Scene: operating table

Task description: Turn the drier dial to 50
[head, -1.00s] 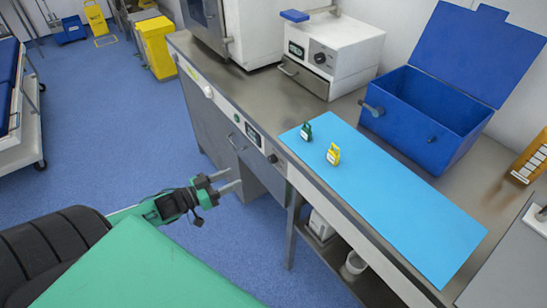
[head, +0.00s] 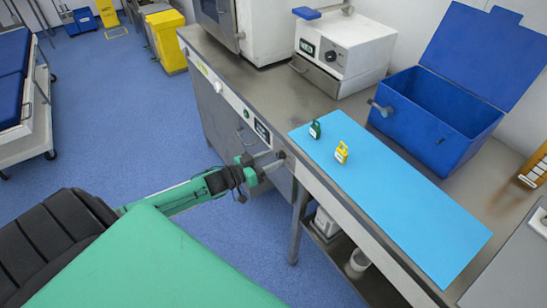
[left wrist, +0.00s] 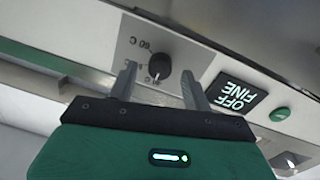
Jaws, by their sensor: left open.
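The drier dial is a small black knob (left wrist: 160,66) on a grey panel in the left wrist view, with printed labels around it, one reading 60 C. The panel appears upside down there. In the head view the dial (head: 281,155) is on the bench's front face. My left gripper (left wrist: 159,72) is open, with one finger on each side of the dial; I cannot tell whether they touch it. In the head view my left gripper (head: 268,165) reaches the bench front from the left. A small dark display (left wrist: 239,96) beside the dial reads OFF and FINE. My right gripper is not in view.
A green button (left wrist: 280,114) sits beside the display. On the bench are a blue mat (head: 400,210) with a green and a yellow tag, an open blue box (head: 425,140) and a white device (head: 345,50).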

